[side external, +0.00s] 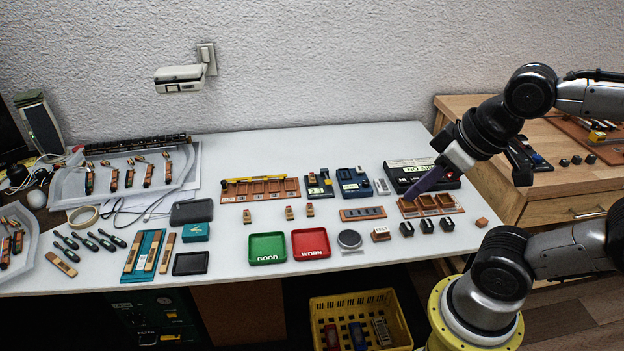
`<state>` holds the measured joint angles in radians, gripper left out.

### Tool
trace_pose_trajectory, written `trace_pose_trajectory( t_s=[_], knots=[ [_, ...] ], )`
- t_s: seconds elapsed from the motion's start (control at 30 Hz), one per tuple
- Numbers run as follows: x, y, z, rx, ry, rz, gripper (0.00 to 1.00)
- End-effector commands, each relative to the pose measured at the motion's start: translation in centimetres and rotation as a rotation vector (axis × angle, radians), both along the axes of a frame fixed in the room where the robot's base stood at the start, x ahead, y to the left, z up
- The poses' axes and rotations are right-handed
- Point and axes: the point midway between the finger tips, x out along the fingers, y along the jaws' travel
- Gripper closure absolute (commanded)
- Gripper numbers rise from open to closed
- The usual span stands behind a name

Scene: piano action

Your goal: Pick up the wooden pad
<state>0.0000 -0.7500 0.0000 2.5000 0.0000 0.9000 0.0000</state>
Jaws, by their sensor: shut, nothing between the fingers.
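My gripper (410,197) points down and to the left, with its dark fingers together and empty. Its tips are at or just above the left part of a brown compartment tray (457,208) on the right of the white table; contact cannot be told. A small plain brown wooden block (482,222) lies right of that tray, near the table's right edge, apart from my gripper. Wooden strips also lie at the left: one loose (62,264) and others on or beside a teal board (131,269). Which piece is the wooden pad is not clear at this size.
Several small black blocks (427,226) stand before the tray. A black box (408,170) stands behind it. Green (267,248) and red (310,243) trays lie mid-table. A yellow crate (330,305) sits below the front edge. The table's back middle is clear.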

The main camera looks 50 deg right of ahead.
Motion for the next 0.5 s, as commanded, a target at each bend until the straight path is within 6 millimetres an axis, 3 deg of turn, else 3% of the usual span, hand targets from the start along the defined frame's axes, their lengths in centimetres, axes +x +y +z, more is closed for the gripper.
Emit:
trace_pose_trajectory(
  t_s=[0.43,0.5],
  knots=[
    [0.0,0.0,0.0,0.0,0.0,0.0,1.0],
    [0.0,0.0,0.0,0.0,0.0,0.0,0.91]
  ],
)
